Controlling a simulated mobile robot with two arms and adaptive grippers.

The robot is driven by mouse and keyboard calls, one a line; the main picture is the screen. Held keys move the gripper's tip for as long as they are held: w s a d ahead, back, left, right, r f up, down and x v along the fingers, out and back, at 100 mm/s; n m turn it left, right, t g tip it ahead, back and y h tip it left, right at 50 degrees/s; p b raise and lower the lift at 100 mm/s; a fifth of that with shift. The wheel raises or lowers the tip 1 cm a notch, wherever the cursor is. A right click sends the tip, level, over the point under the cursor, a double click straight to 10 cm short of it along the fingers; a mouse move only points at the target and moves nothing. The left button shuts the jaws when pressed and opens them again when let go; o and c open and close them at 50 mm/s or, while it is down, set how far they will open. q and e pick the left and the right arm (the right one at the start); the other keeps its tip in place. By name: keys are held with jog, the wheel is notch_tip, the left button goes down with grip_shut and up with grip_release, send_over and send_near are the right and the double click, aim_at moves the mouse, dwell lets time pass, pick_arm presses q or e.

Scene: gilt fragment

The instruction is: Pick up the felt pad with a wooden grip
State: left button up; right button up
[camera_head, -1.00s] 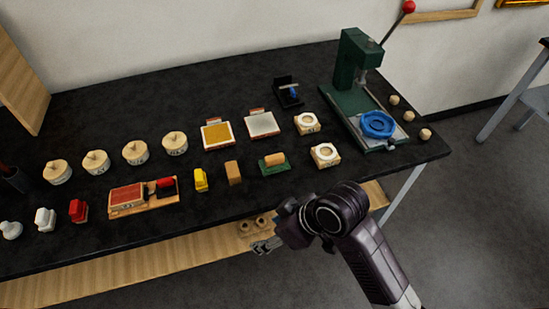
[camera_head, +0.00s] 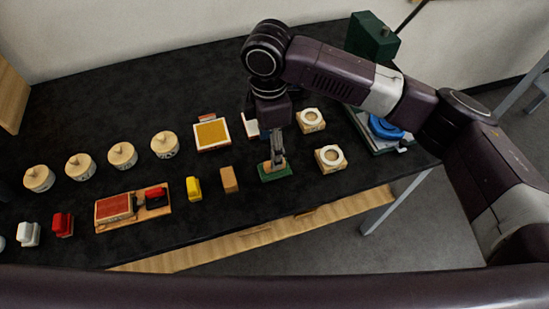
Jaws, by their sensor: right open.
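The felt pad with a wooden grip is a small green block (camera_head: 275,173) on the dark table, in the front row right of a tan block. My right gripper (camera_head: 277,161) points down directly over it, open. Its fingers hide most of the wooden grip. I cannot tell whether they touch the grip or straddle it. The green pad lies flat on the table. My left gripper is not in view.
A tan block (camera_head: 229,180) and yellow block (camera_head: 194,189) stand left of the pad. A round-holed wooden piece (camera_head: 330,159) stands close on the right. An orange-faced plate (camera_head: 212,134) lies behind.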

aim_at(266, 174)
jog(key=shift+s+d+f, duration=0.1)
jog(key=shift+f, duration=0.35)
jog(key=shift+s+d+f+p, duration=0.1)
jog(key=shift+f+p, duration=0.35)
jog(key=shift+f, duration=0.4)
jog(key=f, duration=0.2)
jog(key=f+p, duration=0.1)
jog(key=shift+d+f, duration=0.35)
jog(key=shift+d, duration=0.05)
jog(key=shift+f, duration=0.35)
jog(key=shift+a+f, duration=0.1)
jog(key=c, duration=1)
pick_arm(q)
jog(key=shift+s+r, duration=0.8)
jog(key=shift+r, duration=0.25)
pick_arm(e)
jog(key=c, duration=0.3)
